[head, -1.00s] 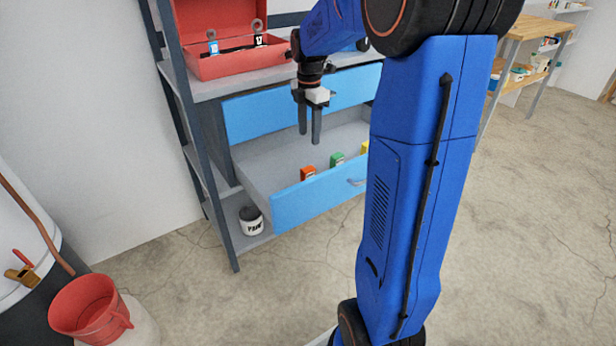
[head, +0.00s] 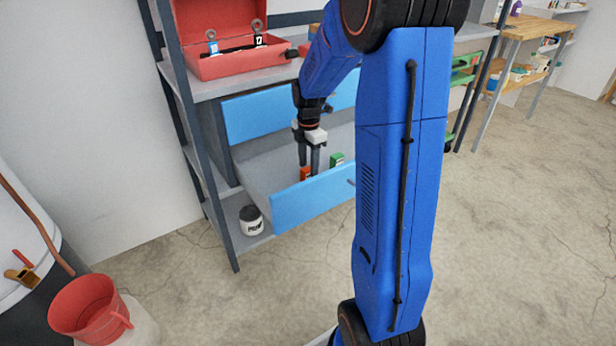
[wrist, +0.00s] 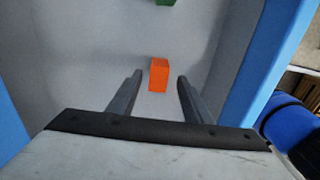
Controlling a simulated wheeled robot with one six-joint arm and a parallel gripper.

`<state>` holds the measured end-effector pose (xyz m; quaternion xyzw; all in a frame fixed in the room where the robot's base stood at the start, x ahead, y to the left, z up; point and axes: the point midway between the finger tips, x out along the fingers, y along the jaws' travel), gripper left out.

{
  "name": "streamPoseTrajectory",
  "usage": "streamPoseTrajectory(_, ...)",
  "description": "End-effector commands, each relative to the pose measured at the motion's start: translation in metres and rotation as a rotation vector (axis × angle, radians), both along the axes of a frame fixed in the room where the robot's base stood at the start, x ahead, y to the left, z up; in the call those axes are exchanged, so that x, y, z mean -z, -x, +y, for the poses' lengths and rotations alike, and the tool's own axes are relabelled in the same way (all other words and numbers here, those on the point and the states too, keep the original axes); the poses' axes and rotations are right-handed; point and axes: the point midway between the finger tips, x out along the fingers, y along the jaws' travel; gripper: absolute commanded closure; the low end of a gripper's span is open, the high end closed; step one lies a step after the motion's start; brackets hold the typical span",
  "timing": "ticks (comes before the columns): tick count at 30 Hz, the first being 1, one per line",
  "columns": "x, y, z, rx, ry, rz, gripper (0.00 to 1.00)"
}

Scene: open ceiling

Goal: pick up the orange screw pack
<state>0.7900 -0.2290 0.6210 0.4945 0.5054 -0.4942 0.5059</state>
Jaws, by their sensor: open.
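The orange screw pack (head: 304,174) stands in the open blue-fronted drawer (head: 315,197), near its front panel. It also shows in the wrist view (wrist: 159,74), ahead of and between the two fingertips. My gripper (head: 309,172) is open and points down into the drawer right at the pack, partly covering it in the head view. In the wrist view, the fingers of my gripper (wrist: 158,80) stand one on each side of the pack with a gap on both sides. I see no contact with the pack.
A green pack (head: 337,159) stands in the drawer to the right; its edge shows in the wrist view (wrist: 165,2). The drawer's front panel rises close by. A red toolbox (head: 230,62) sits on the shelf above.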

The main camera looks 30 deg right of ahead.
Motion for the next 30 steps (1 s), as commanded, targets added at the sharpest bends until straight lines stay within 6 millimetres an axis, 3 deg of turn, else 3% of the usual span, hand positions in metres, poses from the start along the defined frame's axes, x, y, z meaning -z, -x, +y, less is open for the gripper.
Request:
streamPoseTrajectory(7,0.032,-0.002,0.001,0.000,-0.001,0.003,0.55)
streamPoseTrajectory(17,0.037,-0.002,0.001,0.000,0.000,0.000,0.55)
streamPoseTrajectory(21,0.037,-0.002,0.001,0.000,0.000,0.001,0.88)
streamPoseTrajectory(23,0.037,-0.002,0.001,0.000,0.000,0.001,1.00)
streamPoseTrajectory(30,0.037,-0.002,0.001,0.000,0.000,0.000,1.00)
